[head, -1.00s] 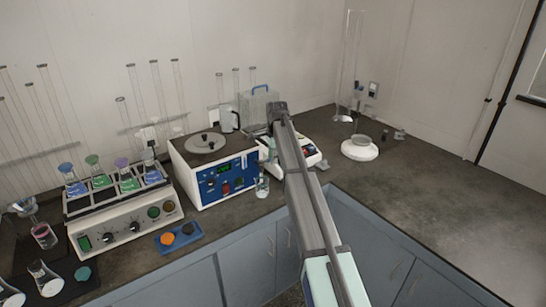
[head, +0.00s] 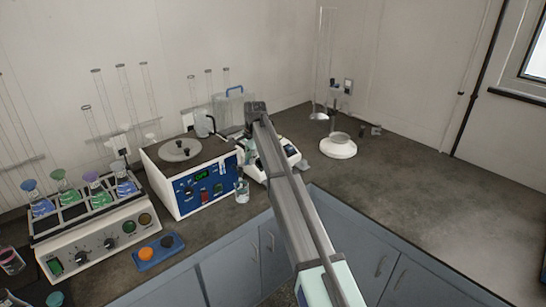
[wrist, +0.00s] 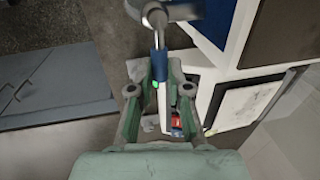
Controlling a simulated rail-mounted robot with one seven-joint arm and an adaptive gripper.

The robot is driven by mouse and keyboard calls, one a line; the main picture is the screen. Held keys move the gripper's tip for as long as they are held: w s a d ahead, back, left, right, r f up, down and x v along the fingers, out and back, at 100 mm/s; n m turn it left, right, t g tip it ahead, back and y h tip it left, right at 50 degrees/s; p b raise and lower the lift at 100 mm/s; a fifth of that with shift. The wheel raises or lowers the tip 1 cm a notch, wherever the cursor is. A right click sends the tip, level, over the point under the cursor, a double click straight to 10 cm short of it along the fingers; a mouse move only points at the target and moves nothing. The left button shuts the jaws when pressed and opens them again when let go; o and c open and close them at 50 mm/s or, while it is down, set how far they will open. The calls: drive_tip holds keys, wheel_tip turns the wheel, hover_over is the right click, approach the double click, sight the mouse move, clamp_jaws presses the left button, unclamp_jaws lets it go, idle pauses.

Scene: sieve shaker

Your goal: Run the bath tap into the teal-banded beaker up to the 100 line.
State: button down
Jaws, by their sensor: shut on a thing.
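In the wrist view my gripper (wrist: 159,75) has its two green fingers closed around a narrow blue-and-white piece below a grey metal fitting (wrist: 160,14); this looks like the bath tap's lever. The fitting sits beside the bath's blue front. In the head view the bath (head: 190,185) is a white box with a blue panel, a lit green display and a round lid. A small clear beaker (head: 242,191) stands on the bench at its right front corner. I cannot make out its teal band, scale lines or fill level. My arm hides my gripper in the head view.
A rack of coloured flasks on a white unit (head: 95,245) stands left of the bath. A blue tray (head: 158,253) with orange and dark pieces lies in front. A balance (head: 285,160) sits partly behind my arm. The bench at right is mostly clear.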

idle(0.3)
drive_tip(key=c, duration=1.1)
unclamp_jaws()
drive_tip(key=shift+r, duration=0.15)
drive_tip(key=r, duration=0.3)
drive_tip(key=s+d+r, duration=0.1)
drive_tip(key=r, duration=0.7)
drive_tip(key=shift+s+d+r, duration=0.25)
drive_tip(key=shift+s, duration=0.1)
drive_tip(key=shift+n, duration=0.4)
